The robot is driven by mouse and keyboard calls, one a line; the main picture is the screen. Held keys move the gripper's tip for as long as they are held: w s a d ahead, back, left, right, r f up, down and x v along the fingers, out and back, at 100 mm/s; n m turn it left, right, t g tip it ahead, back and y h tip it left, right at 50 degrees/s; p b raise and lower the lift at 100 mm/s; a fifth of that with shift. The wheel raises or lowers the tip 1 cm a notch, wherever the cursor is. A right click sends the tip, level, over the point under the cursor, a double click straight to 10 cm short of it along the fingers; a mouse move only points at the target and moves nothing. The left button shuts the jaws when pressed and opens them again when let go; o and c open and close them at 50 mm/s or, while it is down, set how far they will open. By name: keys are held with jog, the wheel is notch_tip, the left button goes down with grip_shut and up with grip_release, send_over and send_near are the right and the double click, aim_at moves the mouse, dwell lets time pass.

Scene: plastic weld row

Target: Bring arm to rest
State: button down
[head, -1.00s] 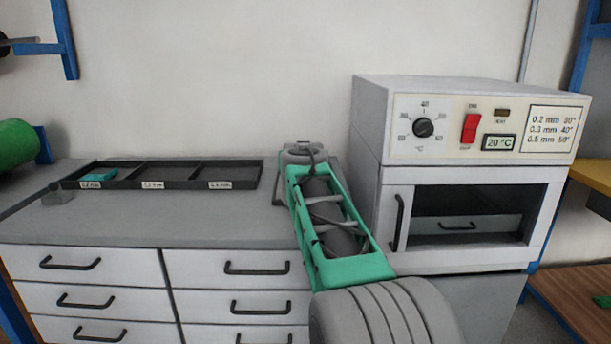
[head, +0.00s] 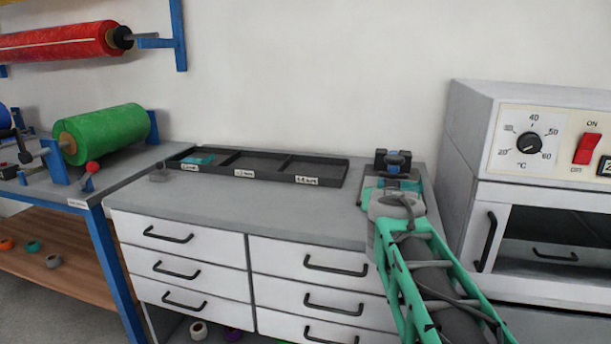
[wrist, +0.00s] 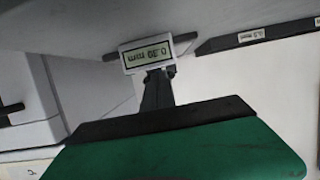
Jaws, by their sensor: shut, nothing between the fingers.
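My arm, green lattice and grey joints, reaches up from the lower right of the head view over the grey worktop (head: 230,212). Its hand hangs near the worktop's right end, just left of the white oven. In the wrist view my gripper (wrist: 156,80) shows as a green body with dark fingers, shut with nothing held. Just beyond the fingertips is a small white-framed display (wrist: 158,53), upside down, seeming to read 0.30 mm. I cannot tell whether the fingers touch it. A dark and blue device (head: 393,158) shows at the arm's end in the head view, partly covered.
A black three-part tray (head: 262,172) lies at the back of the worktop, a teal piece (head: 197,159) in its left compartment. The white oven (head: 475,150) stands close right of my arm. A green roll (head: 105,133) and red roll (head: 55,43) are left. The worktop's middle is clear.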

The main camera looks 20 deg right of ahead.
jog(key=s+a+r+n+g+y+p, duration=0.25)
jog(key=s+a+p, duration=0.25)
jog(key=a+p, duration=0.4)
jog(key=s+a+r+n+g+y+p, duration=0.15)
jog(key=s+a+r+y+p, duration=0.3)
jog(key=p, duration=0.65)
jog(key=s+a+r+n+g+p, duration=0.1)
jog(key=s+a+g+p, duration=0.1)
jog(key=s+a+p, duration=0.3)
jog(key=s+a+n+g+p, duration=0.1)
jog(key=s+a+g+p, duration=0.2)
jog(key=s, duration=0.6)
jog(key=a+p, duration=0.2)
jog(key=p, duration=0.1)
jog(key=shift+s+r, duration=0.35)
jog(key=shift+s, duration=0.05)
